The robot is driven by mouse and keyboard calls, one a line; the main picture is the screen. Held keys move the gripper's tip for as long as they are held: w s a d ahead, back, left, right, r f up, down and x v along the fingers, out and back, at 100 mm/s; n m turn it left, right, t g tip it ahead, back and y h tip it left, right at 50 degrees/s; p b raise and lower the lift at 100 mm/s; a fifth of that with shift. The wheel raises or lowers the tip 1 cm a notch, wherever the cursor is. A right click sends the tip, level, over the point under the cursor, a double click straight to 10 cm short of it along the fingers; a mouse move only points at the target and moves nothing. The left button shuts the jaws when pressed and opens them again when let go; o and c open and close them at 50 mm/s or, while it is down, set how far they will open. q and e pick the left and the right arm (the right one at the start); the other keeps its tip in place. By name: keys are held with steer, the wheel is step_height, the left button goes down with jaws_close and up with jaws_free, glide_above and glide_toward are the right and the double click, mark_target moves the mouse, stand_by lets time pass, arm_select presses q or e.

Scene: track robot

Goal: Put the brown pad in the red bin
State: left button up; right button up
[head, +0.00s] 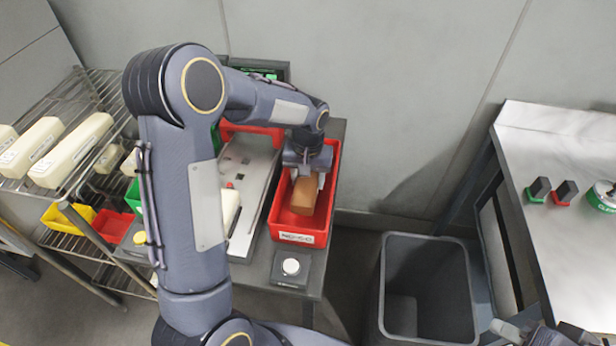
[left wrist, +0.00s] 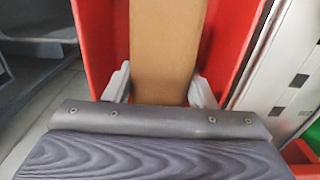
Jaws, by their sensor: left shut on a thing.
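The brown pad (head: 303,196) is a block-like brown piece inside the red bin (head: 300,226) on the dark bench. My left gripper (head: 307,183) reaches down into the bin and is shut on the pad. In the left wrist view the pad (left wrist: 167,48) lies between the two pale fingers (left wrist: 160,90), with red bin walls (left wrist: 97,40) on both sides. I cannot tell whether the pad touches the bin floor. Part of my right gripper (head: 512,328) shows at the bottom right edge, away from the bin; its jaw opening is unclear.
A metal tray-like track (head: 248,180) lies left of the bin. A button box (head: 291,268) stands in front of it. A wire rack (head: 75,150) with cream blocks is at left. A grey waste bin (head: 425,290) and a white-topped table (head: 560,190) stand at right.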

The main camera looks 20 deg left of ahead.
arm_select(q)
steer(key=o, duration=1.1)
step_height(320, 180, up, 8)
steer(key=shift+f, duration=0.1)
